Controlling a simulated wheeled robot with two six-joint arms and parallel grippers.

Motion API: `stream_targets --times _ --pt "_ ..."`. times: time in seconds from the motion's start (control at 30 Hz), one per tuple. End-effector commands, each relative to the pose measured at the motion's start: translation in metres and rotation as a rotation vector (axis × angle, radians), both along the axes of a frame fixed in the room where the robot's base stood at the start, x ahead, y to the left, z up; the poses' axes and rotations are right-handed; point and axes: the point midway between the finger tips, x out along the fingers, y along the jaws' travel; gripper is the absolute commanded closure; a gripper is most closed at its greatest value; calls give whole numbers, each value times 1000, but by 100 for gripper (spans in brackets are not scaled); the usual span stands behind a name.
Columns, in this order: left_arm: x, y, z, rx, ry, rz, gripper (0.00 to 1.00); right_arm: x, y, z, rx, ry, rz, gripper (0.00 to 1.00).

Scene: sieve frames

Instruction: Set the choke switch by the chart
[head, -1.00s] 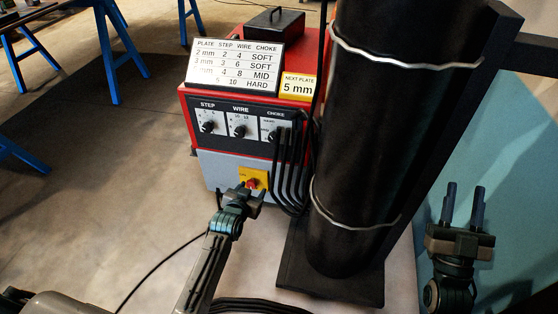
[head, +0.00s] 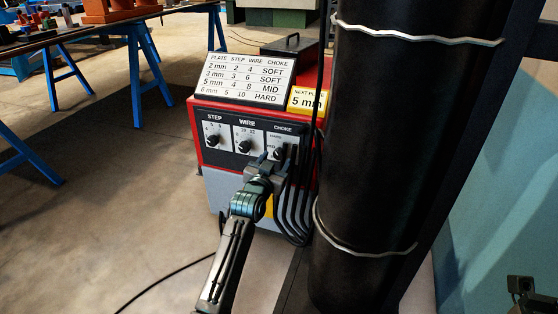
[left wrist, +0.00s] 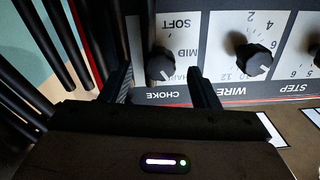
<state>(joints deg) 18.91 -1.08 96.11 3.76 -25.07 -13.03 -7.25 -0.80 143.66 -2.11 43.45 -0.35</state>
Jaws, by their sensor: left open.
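The choke switch is a black knob (head: 279,152) on the right of the machine's front panel. It also shows in the left wrist view (left wrist: 160,66), upside down, its white mark pointing toward the partly hidden HARD label. My left gripper (head: 263,163) is open just in front of the panel. In the left wrist view its fingers (left wrist: 162,90) stand either side of the knob, without visible contact. The chart (head: 243,78) reads MID for 5 mm, SOFT for 2 and 3 mm, HARD for 6 mm. The yellow card (head: 307,101) shows 5 mm.
The step knob (head: 212,140) and wire knob (head: 245,147) sit left of the choke. Black cables (head: 297,205) hang close on the right, beside a large black cylinder (head: 370,160). Floor at left is open.

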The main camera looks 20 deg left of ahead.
Motion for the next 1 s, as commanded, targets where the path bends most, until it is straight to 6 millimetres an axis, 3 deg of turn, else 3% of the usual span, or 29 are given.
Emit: stream_targets --times 0.23,0.63,0.87,1.0 --pt "30 -1 -1 -1 -1 0 45 1 0 -6 16 -14 -6 64" --pt "37 -1 0 -1 0 0 45 1 -1 -3 20 -23 -8 64" --pt "36 -1 0 -1 0 0 89 1 -1 -4 24 -21 -8 64" --pt "36 -1 0 -3 1 0 89 1 -1 -3 25 -20 -9 64"
